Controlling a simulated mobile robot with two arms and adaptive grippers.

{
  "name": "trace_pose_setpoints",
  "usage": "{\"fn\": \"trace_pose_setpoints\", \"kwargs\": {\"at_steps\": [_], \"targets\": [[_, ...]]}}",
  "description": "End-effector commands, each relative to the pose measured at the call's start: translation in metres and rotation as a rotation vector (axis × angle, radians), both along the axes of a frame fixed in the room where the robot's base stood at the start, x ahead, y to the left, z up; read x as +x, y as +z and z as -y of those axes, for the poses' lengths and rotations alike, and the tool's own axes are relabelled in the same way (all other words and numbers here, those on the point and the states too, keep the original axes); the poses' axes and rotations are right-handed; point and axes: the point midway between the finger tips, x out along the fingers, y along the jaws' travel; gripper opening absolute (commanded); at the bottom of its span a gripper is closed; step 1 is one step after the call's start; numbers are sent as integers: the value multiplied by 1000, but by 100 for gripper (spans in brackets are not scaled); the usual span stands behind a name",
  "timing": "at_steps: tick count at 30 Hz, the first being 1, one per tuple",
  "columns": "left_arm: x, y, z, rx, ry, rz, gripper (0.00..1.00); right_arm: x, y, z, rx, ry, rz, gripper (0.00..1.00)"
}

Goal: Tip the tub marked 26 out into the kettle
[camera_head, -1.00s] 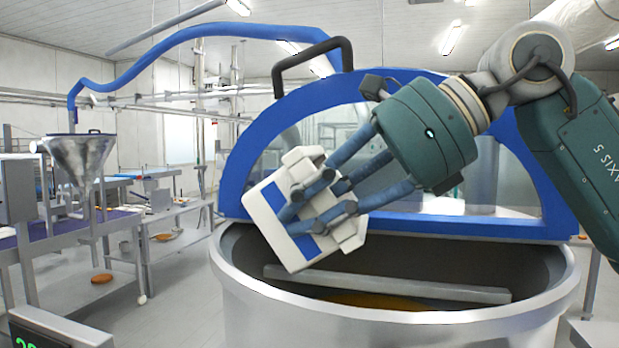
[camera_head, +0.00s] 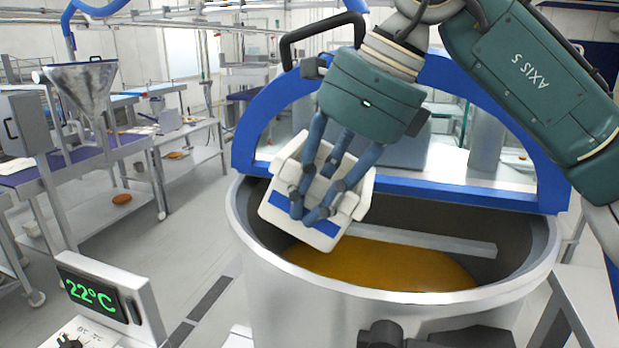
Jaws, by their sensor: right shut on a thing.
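My right gripper (camera_head: 318,212) is shut on a white tub (camera_head: 279,212) with blue patches. It holds the tub tilted over the left part of the kettle's open mouth. I cannot read a number on the tub, and its opening does not show. The kettle (camera_head: 285,300) is a large steel vessel with a blue-framed lid (camera_head: 250,140) raised behind it. An orange-brown filling (camera_head: 390,268) lies inside, with a grey bar across above it. My left gripper is not in view.
A control box reading 22°C (camera_head: 95,290) stands at the lower left, close to the kettle. A steel funnel (camera_head: 82,85) stands over a purple-topped table (camera_head: 90,160) at the left. The floor between table and kettle is mostly clear.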

Motion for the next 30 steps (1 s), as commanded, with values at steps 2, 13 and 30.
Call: {"fn": "trace_pose_setpoints", "kwargs": {"at_steps": [2,13,30], "targets": [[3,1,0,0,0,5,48,-1,7,-3,-96,1,-20,0],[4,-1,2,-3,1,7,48,-3,24,7,-376,0,-94,0],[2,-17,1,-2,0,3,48,-56,28,-7,-426,3,-107,0]]}}
